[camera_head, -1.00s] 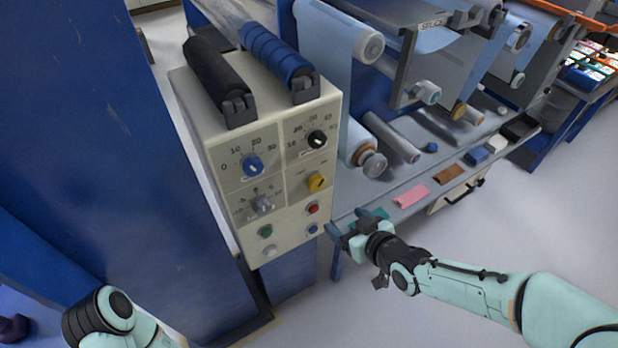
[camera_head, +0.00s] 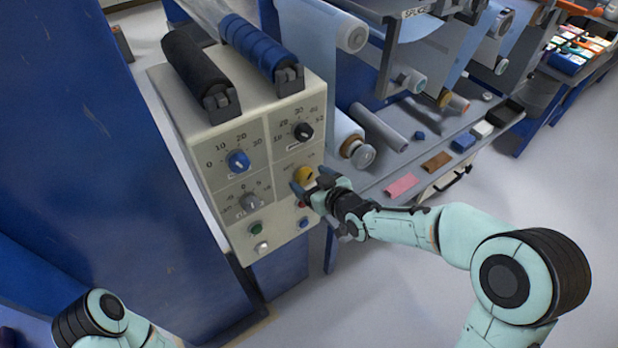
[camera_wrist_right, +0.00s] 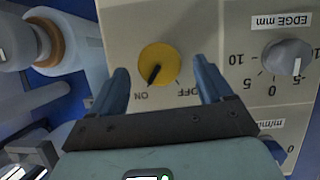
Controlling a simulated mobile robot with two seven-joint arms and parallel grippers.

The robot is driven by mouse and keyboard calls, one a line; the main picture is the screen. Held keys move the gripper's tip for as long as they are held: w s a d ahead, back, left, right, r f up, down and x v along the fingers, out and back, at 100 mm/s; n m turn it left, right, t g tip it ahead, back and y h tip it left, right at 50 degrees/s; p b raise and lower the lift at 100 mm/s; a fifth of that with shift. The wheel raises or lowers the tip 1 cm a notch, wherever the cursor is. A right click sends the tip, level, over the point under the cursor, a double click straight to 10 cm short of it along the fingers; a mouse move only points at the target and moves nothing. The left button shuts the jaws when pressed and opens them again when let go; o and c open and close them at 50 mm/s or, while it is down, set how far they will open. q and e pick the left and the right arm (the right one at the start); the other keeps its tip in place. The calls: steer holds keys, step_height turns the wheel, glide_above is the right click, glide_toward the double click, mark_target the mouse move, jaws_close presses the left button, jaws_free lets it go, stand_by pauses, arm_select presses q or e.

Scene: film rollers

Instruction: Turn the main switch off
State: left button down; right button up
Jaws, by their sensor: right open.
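The main switch is a round yellow knob (camera_head: 304,174) on the cream control box (camera_head: 222,180). In the right wrist view the yellow knob (camera_wrist_right: 158,65) shows its dark pointer toward the ON label (camera_wrist_right: 141,97); the OFF label (camera_wrist_right: 187,92) is beside it. My right gripper (camera_head: 310,182) is open at the box front, by the knob. In the right wrist view its fingers (camera_wrist_right: 161,80) are on either side of the knob, with a gap to each. My left arm shows at the bottom left of the head view; its gripper is out of view.
A blue knob (camera_head: 238,162), a black knob (camera_head: 303,131) and a grey knob (camera_head: 250,201) are near the switch. A shelf with rollers and coloured blocks (camera_head: 437,162) stands to the right.

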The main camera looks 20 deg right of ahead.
steer(key=shift+w+a+f, duration=0.2)
steer(key=shift+w+f, duration=0.05)
steer(key=shift+w, duration=0.35)
steer(key=c, duration=1.1)
steer(key=shift+o, duration=0.2)
